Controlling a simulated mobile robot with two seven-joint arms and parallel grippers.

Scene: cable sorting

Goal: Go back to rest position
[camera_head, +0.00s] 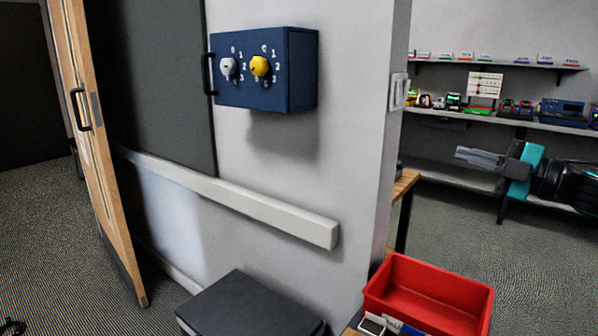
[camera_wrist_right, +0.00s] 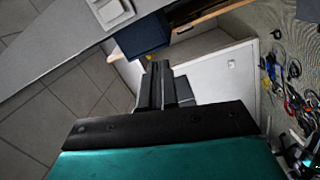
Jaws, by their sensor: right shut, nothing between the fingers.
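My right gripper (camera_head: 470,156) reaches in from the right edge in the head view, with a teal band behind its grey fingers. It points left, in front of the shelves, and is shut and empty. In the right wrist view its dark fingers (camera_wrist_right: 160,82) lie together above the teal body, touching nothing. My left gripper does not show; only a small dark shape, too cut off to identify, is at the lower left corner of the head view.
A blue wall box (camera_head: 300,70) with a white and a yellow knob hangs on the wall. A red bin (camera_head: 430,290) stands at the lower right. Shelves (camera_head: 490,121) line the back. A wooden door (camera_head: 85,130) stands left. Tangled cables (camera_wrist_right: 295,95) show in the wrist view.

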